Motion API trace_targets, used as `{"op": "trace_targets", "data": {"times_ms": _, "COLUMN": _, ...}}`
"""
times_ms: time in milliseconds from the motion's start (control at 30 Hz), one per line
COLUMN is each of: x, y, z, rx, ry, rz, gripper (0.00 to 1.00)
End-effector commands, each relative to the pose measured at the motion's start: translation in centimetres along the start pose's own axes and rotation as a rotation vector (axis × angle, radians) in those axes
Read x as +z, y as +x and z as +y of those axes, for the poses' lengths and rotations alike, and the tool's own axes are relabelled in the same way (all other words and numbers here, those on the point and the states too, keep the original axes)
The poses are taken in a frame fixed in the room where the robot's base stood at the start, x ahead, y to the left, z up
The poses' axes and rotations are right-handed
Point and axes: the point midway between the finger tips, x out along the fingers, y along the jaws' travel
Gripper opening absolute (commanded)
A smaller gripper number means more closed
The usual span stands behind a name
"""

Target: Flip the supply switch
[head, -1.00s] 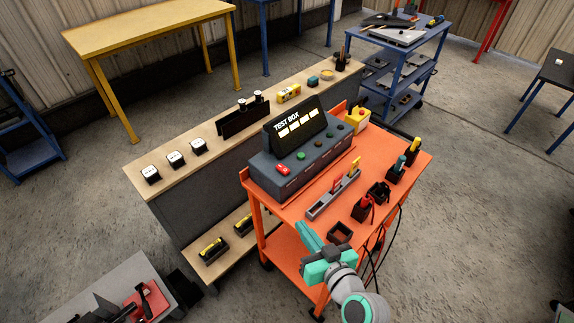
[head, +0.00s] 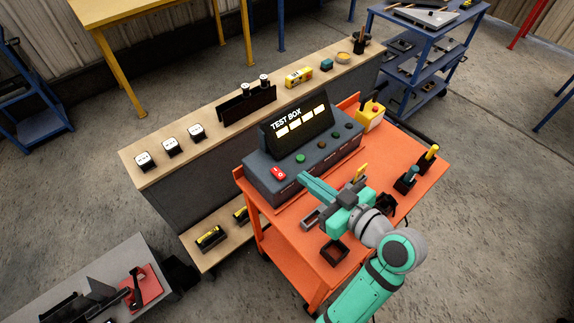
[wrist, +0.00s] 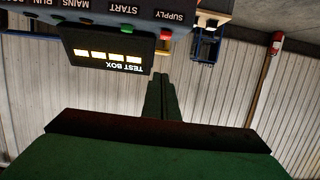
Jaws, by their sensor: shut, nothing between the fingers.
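The dark grey test box (head: 322,158) stands on the orange cart, with a tilted "TEST BOX" display showing several lit panels. The red supply switch (head: 278,173) is at the left end of its control ledge. In the wrist view, upside down, the red switch (wrist: 165,36) shows by the "SUPPLY" label. My teal gripper (head: 304,178) is shut and empty, its tips just right of and in front of the switch, appearing apart from it. In the wrist view the closed fingers (wrist: 159,82) point toward the box, below the switch. Which position the switch is in, I cannot tell.
A green button (head: 300,158) and other buttons sit right of the switch. The orange cart (head: 290,238) also holds a grey rack, a dark bin (head: 334,252) and tool holders. A wooden bench (head: 222,123) with meters stands behind.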

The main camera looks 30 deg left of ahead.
Motion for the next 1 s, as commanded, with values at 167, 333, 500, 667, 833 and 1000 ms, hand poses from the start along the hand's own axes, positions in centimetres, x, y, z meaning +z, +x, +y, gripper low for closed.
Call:
{"op": "trace_targets", "data": {"times_ms": 167, "x": 0.0, "y": 0.2, "z": -0.2, "rx": -0.005, "ry": -0.001, "rz": 0.000, "gripper": 0.00}}
{"op": "trace_targets", "data": {"times_ms": 333, "x": 0.0, "y": 0.7, "z": -0.2, "rx": -0.006, "ry": 0.000, "rz": 0.000, "gripper": 0.00}}
{"op": "trace_targets", "data": {"times_ms": 500, "x": 0.0, "y": 2.6, "z": -0.2, "rx": -0.005, "ry": 0.001, "rz": -0.001, "gripper": 0.00}}
{"op": "trace_targets", "data": {"times_ms": 667, "x": 0.1, "y": 5.5, "z": -0.1, "rx": -0.004, "ry": 0.001, "rz": -0.001, "gripper": 0.00}}
{"op": "trace_targets", "data": {"times_ms": 833, "x": 0.0, "y": 8.8, "z": -0.1, "rx": -0.004, "ry": 0.001, "rz": -0.001, "gripper": 0.00}}
{"op": "trace_targets", "data": {"times_ms": 1000, "x": 1.6, "y": 10.4, "z": 0.0, "rx": 0.000, "ry": 0.006, "rz": -0.003, "gripper": 0.00}}
